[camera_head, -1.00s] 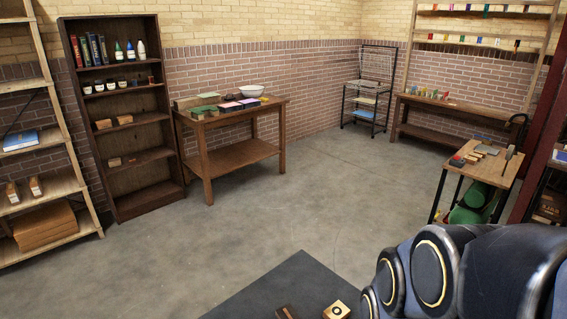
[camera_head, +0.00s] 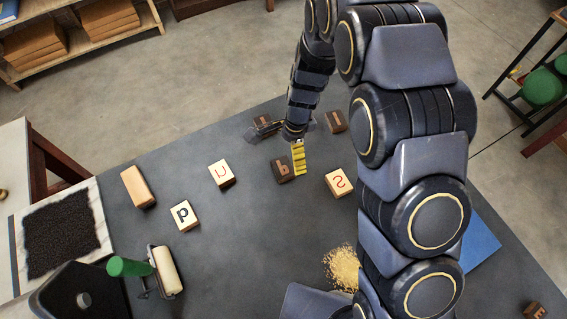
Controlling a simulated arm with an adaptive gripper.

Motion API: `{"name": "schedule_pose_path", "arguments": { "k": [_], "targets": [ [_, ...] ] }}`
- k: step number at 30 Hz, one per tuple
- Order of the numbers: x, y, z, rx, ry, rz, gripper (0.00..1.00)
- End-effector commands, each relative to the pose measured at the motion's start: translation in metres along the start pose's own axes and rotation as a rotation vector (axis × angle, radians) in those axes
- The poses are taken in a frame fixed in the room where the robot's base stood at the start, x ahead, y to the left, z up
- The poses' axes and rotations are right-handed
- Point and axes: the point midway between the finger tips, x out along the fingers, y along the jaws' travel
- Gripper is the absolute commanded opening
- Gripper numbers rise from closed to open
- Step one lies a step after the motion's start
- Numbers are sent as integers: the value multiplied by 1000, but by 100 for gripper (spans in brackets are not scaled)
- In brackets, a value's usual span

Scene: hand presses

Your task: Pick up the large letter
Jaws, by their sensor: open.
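Several letter blocks lie on the dark table (camera_head: 130,230). Light ones are a black-letter P block (camera_head: 185,215), a red-letter U-like block (camera_head: 222,173) and a red-letter S-like block (camera_head: 340,183). Dark ones are a block with a q-like letter (camera_head: 283,169), one behind it to the right (camera_head: 335,121), one partly covered by my gripper (camera_head: 262,121), and one at the lower right corner (camera_head: 535,311). I cannot tell which letter is the large one. My gripper (camera_head: 287,138) is open above the far side of the table, just behind the q-like block. Its fingers are partly hidden.
A plain wooden block (camera_head: 138,187), a roller with green handle (camera_head: 150,268) and a black textured pad (camera_head: 60,235) are at left. Yellow grains (camera_head: 343,267) and a blue sheet (camera_head: 481,243) lie nearer my arm.

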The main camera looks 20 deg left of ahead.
Motion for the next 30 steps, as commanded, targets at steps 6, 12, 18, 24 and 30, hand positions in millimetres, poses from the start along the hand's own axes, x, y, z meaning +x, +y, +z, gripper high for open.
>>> {"name": "schedule_pose_path", "arguments": {
  "k": [6,12,18,24,30],
  "targets": [
    [24,1,0,-1,0,3,100],
    [46,3,3,-2,-2,6,100],
    [71,3,3,-2,-1,4,100],
    [72,3,2,-2,0,1,100],
    [72,3,2,-2,0,1,30]
  ]
}}
